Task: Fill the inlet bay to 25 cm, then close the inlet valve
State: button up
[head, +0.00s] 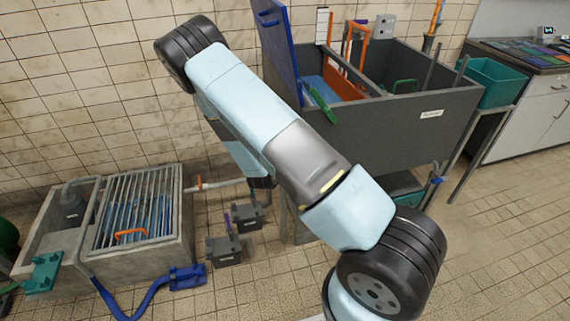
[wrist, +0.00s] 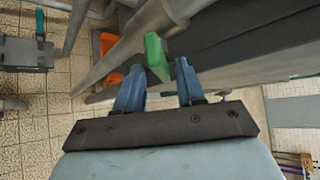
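In the wrist view my gripper (wrist: 160,65) is open, its two blue fingers apart. A green lever (wrist: 156,56) shows between the fingertips, beside a grey pipe (wrist: 125,45); I cannot tell whether the fingers touch it. In the head view the grey tank (head: 400,135) has compartments. Its left bay shows a light-blue surface (head: 318,86) low inside, beside an orange panel (head: 341,77). A white marked strip (head: 322,25) stands at the back wall; its marks are unreadable. My arm covers part of the tank's left side, and my fingertips are hidden there.
A concrete basin (head: 183,240) with a grating stands at left, with a blue hose (head: 130,311) in front. A pipe with an orange handle (head: 199,183) runs from it. Two dark boxes (head: 224,251) sit on the floor. A teal bin (head: 490,82) is at right. Floor at right is clear.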

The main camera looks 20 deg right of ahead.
jog(key=v, duration=1.3)
jog(key=s+d+r+m+g+h, duration=0.1)
jog(key=s+d+r+m+g, duration=0.2)
jog(key=r+m, duration=0.45)
jog(key=s+d+r+m+g, duration=0.2)
jog(key=d+r+m, duration=0.3)
jog(key=r+m, duration=0.3)
jog(key=s+d+r+m+g+h, duration=0.1)
jog(key=s+d+r+m+g, duration=0.2)
jog(key=r+m, duration=0.5)
jog(key=s+a+r+m+t+y, duration=0.1)
jog(key=s+r+m+y, duration=0.3)
jog(key=s+r+m, duration=0.4)
jog(key=s+a+r+m+t+y, duration=0.2)
jog(key=s+r+m+y, duration=0.3)
jog(key=s+r+m, duration=0.4)
jog(key=shift+s+r+t+y, duration=0.3)
jog(key=shift+s+r, duration=0.65)
jog(key=shift+r, duration=0.15)
dwell(1.5)
